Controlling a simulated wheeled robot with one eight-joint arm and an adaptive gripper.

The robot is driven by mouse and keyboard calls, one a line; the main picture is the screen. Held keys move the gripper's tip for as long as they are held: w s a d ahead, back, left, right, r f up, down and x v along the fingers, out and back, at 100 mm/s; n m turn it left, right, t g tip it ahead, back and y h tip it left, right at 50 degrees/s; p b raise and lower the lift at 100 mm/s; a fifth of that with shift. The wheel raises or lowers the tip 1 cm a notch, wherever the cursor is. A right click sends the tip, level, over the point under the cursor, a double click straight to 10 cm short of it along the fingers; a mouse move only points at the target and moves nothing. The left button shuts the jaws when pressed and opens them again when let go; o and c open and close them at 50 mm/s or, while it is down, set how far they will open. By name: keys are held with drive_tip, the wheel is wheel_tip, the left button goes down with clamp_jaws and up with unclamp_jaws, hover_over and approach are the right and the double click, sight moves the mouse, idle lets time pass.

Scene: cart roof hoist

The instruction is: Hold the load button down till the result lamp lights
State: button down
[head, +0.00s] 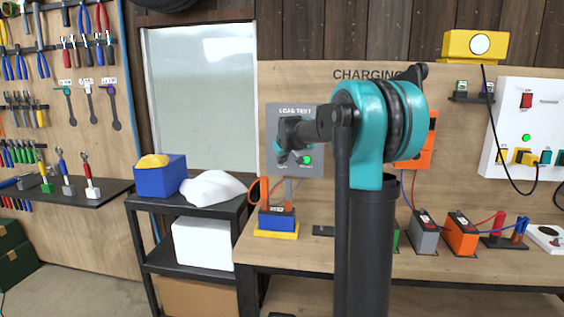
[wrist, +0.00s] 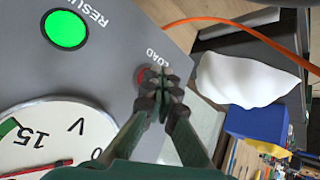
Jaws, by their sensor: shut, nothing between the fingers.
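The grey load test panel (head: 273,116) hangs on the back board in the head view, partly hidden behind my arm. Its result lamp (head: 307,160) glows bright green and also shows lit in the wrist view (wrist: 66,30). The red load button (wrist: 142,76), under the word LOAD, is partly covered by my fingertips. My gripper (wrist: 163,80) is shut and empty, its tips at the button and apparently touching it. I cannot tell how far the button is pushed in. The round dial (wrist: 62,135) has a red needle and a green sector. In the head view my gripper (head: 284,157) is against the panel.
A blue battery (head: 277,220) stands on a yellow base below the panel, with an orange cable (wrist: 225,22) nearby. A shelf cart (head: 140,210) at left holds a blue bin (head: 160,182) and a white cloth (head: 213,187). Several batteries stand on the bench at right.

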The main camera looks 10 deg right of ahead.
drive_tip(key=shift+s, duration=0.15)
drive_tip(key=shift+s+a, duration=0.25)
drive_tip(key=shift+s, duration=0.4)
drive_tip(key=shift+s, duration=0.1)
drive_tip(key=s, duration=0.1)
drive_tip(key=s+a, duration=0.1)
drive_tip(key=s, duration=0.2)
drive_tip(key=shift+s+a, duration=0.25)
drive_tip(key=shift+a, duration=0.1)
